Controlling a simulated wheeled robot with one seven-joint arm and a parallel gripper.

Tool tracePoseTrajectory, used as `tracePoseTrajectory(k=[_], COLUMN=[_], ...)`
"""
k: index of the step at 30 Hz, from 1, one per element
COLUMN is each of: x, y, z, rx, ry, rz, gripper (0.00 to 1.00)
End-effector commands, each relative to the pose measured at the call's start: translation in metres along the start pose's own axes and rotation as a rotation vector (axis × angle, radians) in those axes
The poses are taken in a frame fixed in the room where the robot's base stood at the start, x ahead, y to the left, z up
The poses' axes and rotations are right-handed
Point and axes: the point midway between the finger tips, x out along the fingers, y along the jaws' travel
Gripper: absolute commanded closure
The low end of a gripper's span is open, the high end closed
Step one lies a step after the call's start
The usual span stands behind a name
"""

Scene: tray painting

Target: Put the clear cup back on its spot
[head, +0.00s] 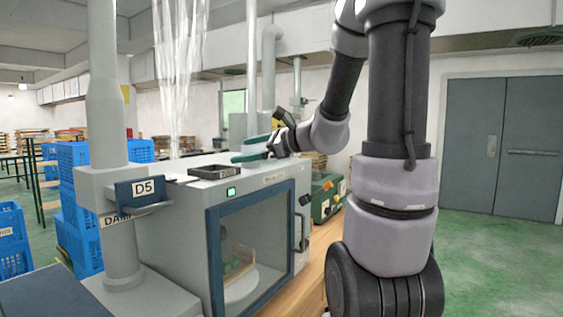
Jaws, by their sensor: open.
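I cannot make out the clear cup or its spot in the head view. My gripper (272,148) is at the end of my arm, above the far right of the grey cabinet's top. It is small and partly hidden by my wrist. It is open, and I see nothing between its fingers. A green part shows just left of it; I cannot tell whether they touch.
The grey cabinet (170,225) has a closed blue-framed glass door, with a round plate (241,287) inside. A small dark tray (216,172) lies on top. A grey post (107,100) stands at left, before blue crates (75,165). Green floor is clear at right.

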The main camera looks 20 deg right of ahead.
Motion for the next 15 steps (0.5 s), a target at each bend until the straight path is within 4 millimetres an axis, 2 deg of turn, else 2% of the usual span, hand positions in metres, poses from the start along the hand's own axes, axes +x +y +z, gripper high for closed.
tracePoseTrajectory(k=[1,3,7,9,11,15], x=[-0.004,-0.014,-0.044,-0.064,-0.081,-0.117], y=[0.028,0.063,0.112,0.128,0.136,0.136], z=[0.017,0.027,0.031,0.028,0.025,0.018], rx=[-0.129,-0.309,-0.661,-0.858,-1.024,-1.358], ry=[0.019,0.059,0.147,0.203,0.254,0.370], rz=[0.095,0.224,0.427,0.517,0.582,0.684], gripper=[0.00,0.00,0.00,0.00,0.00,0.00])
